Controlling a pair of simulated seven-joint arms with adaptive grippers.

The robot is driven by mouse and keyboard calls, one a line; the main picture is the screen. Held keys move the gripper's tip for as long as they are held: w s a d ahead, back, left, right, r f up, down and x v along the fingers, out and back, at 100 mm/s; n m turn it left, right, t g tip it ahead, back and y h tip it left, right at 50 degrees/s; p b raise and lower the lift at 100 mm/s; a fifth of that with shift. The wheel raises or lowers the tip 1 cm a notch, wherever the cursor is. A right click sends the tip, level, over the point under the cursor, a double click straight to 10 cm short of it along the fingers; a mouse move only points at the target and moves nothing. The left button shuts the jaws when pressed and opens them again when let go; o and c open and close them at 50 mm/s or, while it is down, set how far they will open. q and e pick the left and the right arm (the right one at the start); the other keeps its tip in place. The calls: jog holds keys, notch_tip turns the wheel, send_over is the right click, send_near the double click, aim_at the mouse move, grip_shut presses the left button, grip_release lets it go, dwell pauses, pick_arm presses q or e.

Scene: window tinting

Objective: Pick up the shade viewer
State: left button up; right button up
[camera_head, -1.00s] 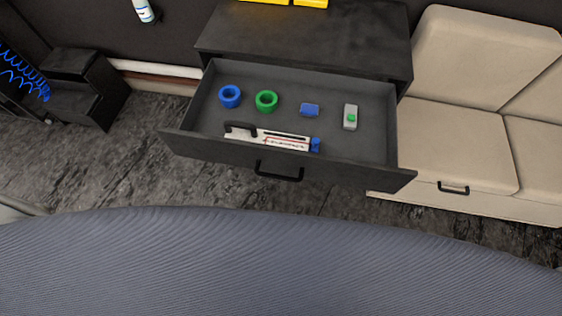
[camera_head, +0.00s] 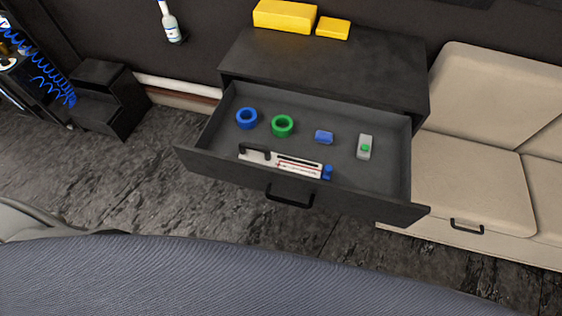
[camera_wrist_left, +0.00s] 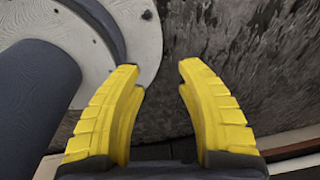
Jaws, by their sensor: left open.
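An open dark drawer (camera_head: 340,190) holds several small items. Near its front wall lies a white flat tool (camera_head: 285,165) with a black handle and a blue knob. Behind it, from left to right, are a blue ring (camera_head: 246,118), a green ring (camera_head: 282,126), a small blue block (camera_head: 324,137) and a grey device (camera_head: 364,152) with a green button. I cannot tell for sure which is the shade viewer. My left gripper (camera_wrist_left: 160,72) shows in the left wrist view, its yellow fingers apart and empty above dark floor. Neither gripper shows in the head view.
A beige seat (camera_head: 470,185) stands right of the drawer. Yellow boxes (camera_head: 285,15) sit on the dark cabinet (camera_head: 325,65). A white bottle (camera_head: 170,25) is at the back left. A dark blue ribbed surface (camera_head: 220,280) fills the foreground. The floor (camera_head: 150,185) left of the drawer is clear.

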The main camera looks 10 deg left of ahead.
pick_arm(q)
jog(key=shift+o, duration=1.2)
jog(key=shift+s+a, duration=0.1)
jog(key=shift+a, duration=0.05)
